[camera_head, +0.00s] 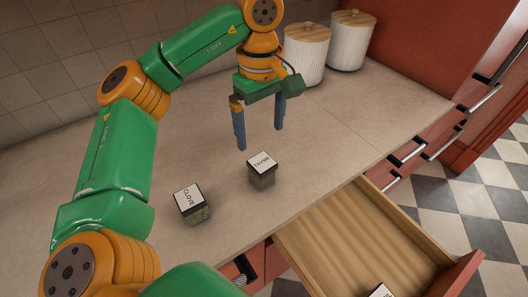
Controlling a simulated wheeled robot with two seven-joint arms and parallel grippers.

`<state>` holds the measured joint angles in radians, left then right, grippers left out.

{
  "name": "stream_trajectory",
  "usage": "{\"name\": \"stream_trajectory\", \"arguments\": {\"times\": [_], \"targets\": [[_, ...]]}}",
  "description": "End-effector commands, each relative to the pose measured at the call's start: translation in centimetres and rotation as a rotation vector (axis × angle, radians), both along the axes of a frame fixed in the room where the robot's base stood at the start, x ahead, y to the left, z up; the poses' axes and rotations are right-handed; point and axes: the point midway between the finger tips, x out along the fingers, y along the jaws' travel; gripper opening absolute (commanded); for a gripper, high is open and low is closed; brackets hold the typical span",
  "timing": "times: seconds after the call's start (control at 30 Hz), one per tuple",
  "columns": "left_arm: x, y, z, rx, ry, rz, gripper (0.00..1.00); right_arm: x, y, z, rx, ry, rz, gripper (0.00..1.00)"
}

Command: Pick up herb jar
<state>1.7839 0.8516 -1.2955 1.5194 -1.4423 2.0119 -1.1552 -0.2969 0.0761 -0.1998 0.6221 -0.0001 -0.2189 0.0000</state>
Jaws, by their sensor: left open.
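Two small herb jars stand on the counter. The jar labelled THYME (262,178) is near the middle, and the jar labelled CLOVE (193,211) is to its left and nearer the front edge. A third labelled jar lid (380,291) shows inside the open drawer at the bottom edge, mostly cut off. My left gripper (259,146) is open and empty, fingers pointing down, above and just behind the THYME jar. My right gripper is not in view.
The open wooden drawer (345,231) sticks out below the counter's front edge. Two white ribbed canisters with wooden lids (306,55) (350,42) stand at the back right. The counter (345,125) right of the jars is clear.

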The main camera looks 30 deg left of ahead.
Motion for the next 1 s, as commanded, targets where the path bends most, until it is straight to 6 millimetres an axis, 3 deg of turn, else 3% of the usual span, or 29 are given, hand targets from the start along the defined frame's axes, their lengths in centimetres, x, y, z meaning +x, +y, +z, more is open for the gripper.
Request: {"name": "stream_trajectory", "arguments": {"times": [0.03, 0.43, 0.67, 0.9, 1.0], "targets": [[0.0, 0.0, -1.8, 0.000, 0.000, -0.001, 1.00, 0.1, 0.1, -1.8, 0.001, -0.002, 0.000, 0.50], [-0.1, -0.1, -7.8, -0.002, 0.000, -0.002, 1.00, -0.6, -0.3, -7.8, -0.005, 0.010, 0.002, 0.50], [-0.1, -0.2, -9.9, -0.002, 0.003, -0.003, 1.00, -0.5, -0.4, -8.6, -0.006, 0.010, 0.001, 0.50], [-0.1, -0.2, -13.9, -0.001, 0.003, -0.002, 1.00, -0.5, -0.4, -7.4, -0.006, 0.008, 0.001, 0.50], [-0.1, -0.2, -14.7, -0.002, 0.001, -0.002, 1.00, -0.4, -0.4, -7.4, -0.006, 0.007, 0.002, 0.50]]}}
